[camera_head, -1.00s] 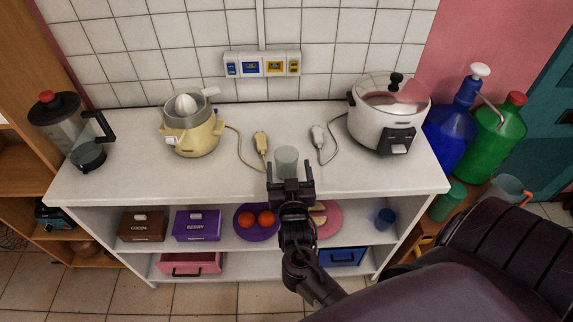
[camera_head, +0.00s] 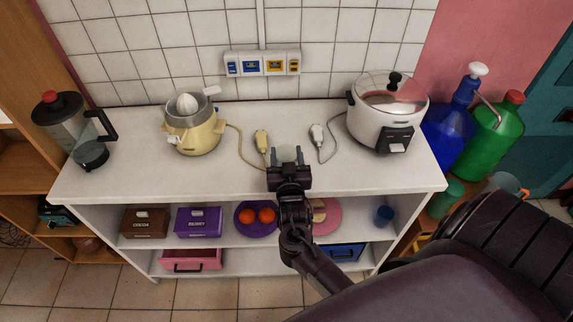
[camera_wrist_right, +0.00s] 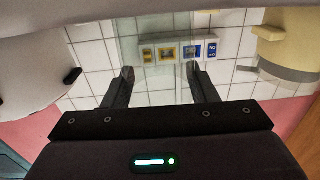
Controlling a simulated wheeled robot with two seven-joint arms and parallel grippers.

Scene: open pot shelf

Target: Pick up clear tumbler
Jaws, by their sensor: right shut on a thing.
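The clear tumbler (camera_head: 286,153) stands upright near the front middle of the white counter. Its lower part is hidden behind my right gripper (camera_head: 287,161). The gripper reaches in from the front, with one finger on each side of the tumbler, shut on it. In the right wrist view the tumbler (camera_wrist_right: 130,45) is a faint see-through band between the fingertips (camera_wrist_right: 159,73). I cannot see any gap between the tumbler and the counter. My left gripper is not in view.
On the white counter (camera_head: 120,180), a yellow juicer (camera_head: 195,138) and a blender (camera_head: 75,130) stand left, a rice cooker (camera_head: 375,118) right. Two plugs on cords, one yellow (camera_head: 262,142) and one grey (camera_head: 317,136), lie just behind the tumbler. Shelves below hold boxes and plates.

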